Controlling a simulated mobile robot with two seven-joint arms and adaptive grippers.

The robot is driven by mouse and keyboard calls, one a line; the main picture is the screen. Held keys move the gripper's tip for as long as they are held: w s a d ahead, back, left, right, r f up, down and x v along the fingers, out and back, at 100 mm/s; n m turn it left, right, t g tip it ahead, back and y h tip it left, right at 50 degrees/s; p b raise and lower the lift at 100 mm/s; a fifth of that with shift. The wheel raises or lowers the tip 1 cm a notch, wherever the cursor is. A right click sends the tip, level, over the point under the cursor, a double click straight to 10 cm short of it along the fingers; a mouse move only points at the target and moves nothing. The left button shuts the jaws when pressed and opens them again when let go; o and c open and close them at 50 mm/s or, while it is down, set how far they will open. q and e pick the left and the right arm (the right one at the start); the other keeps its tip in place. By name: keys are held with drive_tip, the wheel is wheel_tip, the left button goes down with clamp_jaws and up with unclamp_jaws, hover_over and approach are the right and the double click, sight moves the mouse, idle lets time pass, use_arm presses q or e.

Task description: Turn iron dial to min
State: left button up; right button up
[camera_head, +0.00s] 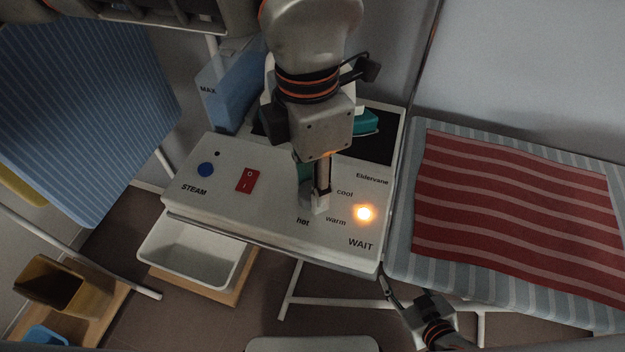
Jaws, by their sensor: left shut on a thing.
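The white steam station (270,232) has a dial (305,198) on its top, with the labels "cool", "warm" and "hot" around its right and front sides. My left gripper (320,203) points down over the dial and is shut on it. The gripper hides most of the dial, so I cannot tell its setting. No "min" label shows. An orange lamp (364,213) glows above the word "WAIT". My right gripper (408,303) is low at the right, in front of the station and away from the dial; its finger opening is unclear.
A red switch (247,180) and blue button (205,169) sit left of the dial. A blue tank (226,88) and teal iron (365,123) stand behind. An ironing board (400,240) with red striped cloth (510,205) is right. A white tray (190,252) is below.

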sight(306, 187)
use_arm(q)
drive_tip(key=n, duration=0.3)
drive_tip(key=shift+n, duration=0.4)
drive_tip(key=shift+a+n+p, duration=0.1)
drive_tip(key=shift+n+p, duration=0.25)
drive_tip(key=shift+n, duration=1.35)
drive_tip(key=o, duration=1.1)
drive_tip(key=shift+r, duration=0.1)
drive_tip(key=r, duration=1.1)
drive_tip(key=shift+w+a+r, duration=0.2)
drive_tip(key=shift+a+r, duration=0.1)
drive_tip(key=shift+r, duration=0.1)
